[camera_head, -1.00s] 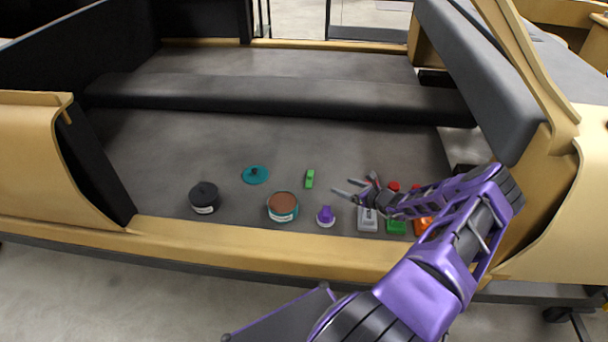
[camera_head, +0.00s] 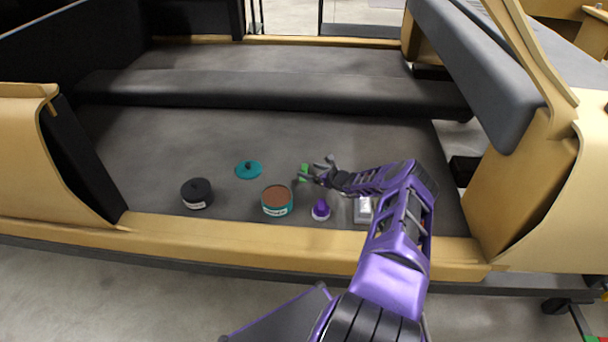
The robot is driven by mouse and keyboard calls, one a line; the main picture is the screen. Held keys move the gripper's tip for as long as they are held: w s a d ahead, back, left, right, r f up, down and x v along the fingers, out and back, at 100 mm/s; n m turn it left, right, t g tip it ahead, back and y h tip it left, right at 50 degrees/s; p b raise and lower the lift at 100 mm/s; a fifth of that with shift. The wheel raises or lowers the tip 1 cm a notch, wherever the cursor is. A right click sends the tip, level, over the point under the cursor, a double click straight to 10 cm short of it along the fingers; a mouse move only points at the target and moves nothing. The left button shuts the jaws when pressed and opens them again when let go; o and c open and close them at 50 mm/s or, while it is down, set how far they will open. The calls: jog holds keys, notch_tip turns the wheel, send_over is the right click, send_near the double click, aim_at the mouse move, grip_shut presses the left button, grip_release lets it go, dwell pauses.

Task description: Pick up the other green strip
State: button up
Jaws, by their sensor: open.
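One green strip (camera_head: 304,172) lies on the grey floor of the shell, right of the teal lid. My gripper (camera_head: 313,171) is at the strip, its fingers pointing left and partly covering it. The jaws are open. Whether the fingers straddle the strip or are just above it, I cannot tell. No second green strip shows in this view.
A teal lid (camera_head: 248,169), a black pot (camera_head: 197,193), a teal pot with brown contents (camera_head: 277,200), a purple-topped item (camera_head: 320,210) and a grey item (camera_head: 363,209) stand nearby. A tan sill (camera_head: 230,231) runs along the front. The floor at the back is clear.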

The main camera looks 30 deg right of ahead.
jog(key=shift+x, duration=0.95)
jog(key=shift+d, duration=0.1)
grip_shut()
jog(key=shift+s+f, duration=0.1)
